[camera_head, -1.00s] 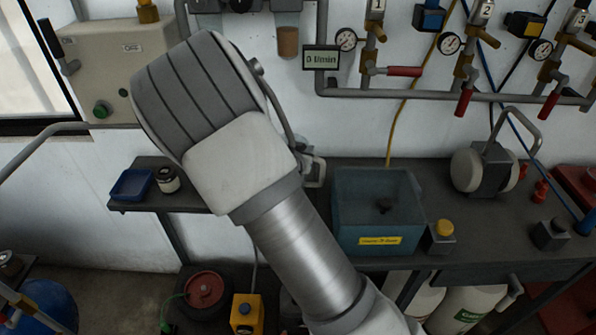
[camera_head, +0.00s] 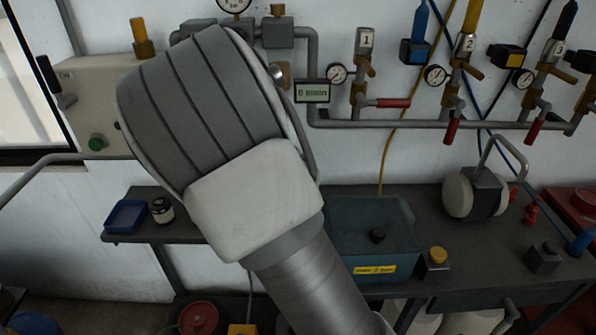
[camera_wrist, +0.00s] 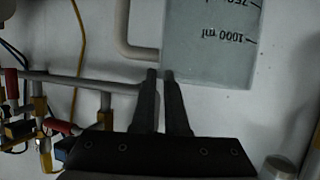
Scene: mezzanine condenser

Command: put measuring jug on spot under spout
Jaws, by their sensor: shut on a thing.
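The measuring jug (camera_wrist: 208,45) shows in the wrist view as a pale, see-through vessel with dark marks, one reading 1000 ml. The marks look upside down in that picture. A grey curved bar (camera_wrist: 124,35) beside it looks like its handle. My gripper (camera_wrist: 160,74) has its two narrow fingertips close together at the jug's lower left corner in the picture, shut on its edge. Just how the fingers sit on the edge is hard to tell. In the head view my arm hides the gripper and jug. I cannot make out the spout or the spot under it.
A dark bench (camera_head: 450,205) runs along the white wall. On it stand a teal tank (camera_head: 372,245), a yellow-capped block (camera_head: 437,259), a handled grey device (camera_head: 478,192), a blue tray (camera_head: 127,216) and a small jar (camera_head: 162,210). A pipe (camera_head: 420,125) with red-handled valves crosses the wall above.

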